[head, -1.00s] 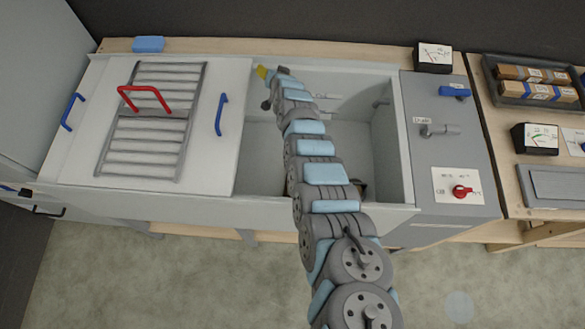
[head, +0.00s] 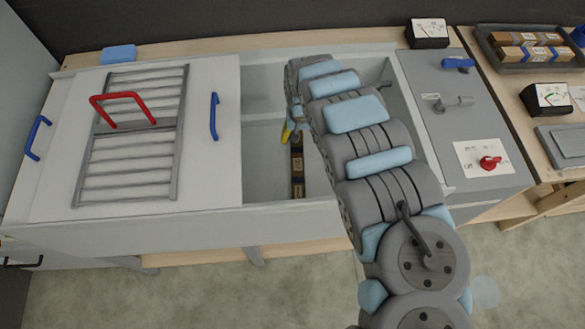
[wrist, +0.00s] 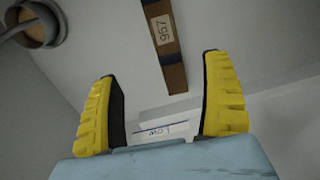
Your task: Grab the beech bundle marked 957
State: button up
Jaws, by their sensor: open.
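The beech bundle marked 957 (wrist: 166,45) shows in the wrist view as a brown bar with a pale label, at the top centre. In the head view a dark brown bundle (head: 298,170) lies on the floor of the open grey bin. My gripper (wrist: 158,95) has two yellow ridged fingers, spread apart and empty. The bundle lies beyond the fingertips, in line with the gap between them, and is not touched. In the head view a yellow fingertip (head: 287,133) shows close beside the bundle's far end; my arm hides the rest.
The bin's wall (head: 270,209) rises around the bundle. A white lid (head: 211,175) with a slatted rack and red handle covers the left side. A round grey fitting (wrist: 35,25) shows at the wrist view's upper left. A tray (head: 500,62) of other bundles stands far right.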

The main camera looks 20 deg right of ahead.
jog(key=b, duration=0.4)
send_over(297, 164)
jog(key=f, duration=1.1)
jog(key=shift+s+d, duration=0.1)
jog(key=shift+d, duration=0.25)
jog(key=shift+f, duration=0.4)
jog(key=f+b, duration=0.2)
jog(key=f, duration=0.1)
jog(key=f+b, duration=0.1)
jog(key=shift+a+f, duration=0.2)
jog(key=shift+a, duration=0.15)
jog(key=shift+d+f+b, duration=0.1)
jog(key=shift+f+b, duration=0.2)
jog(key=shift+f, duration=0.15)
jog(key=c, duration=1.4)
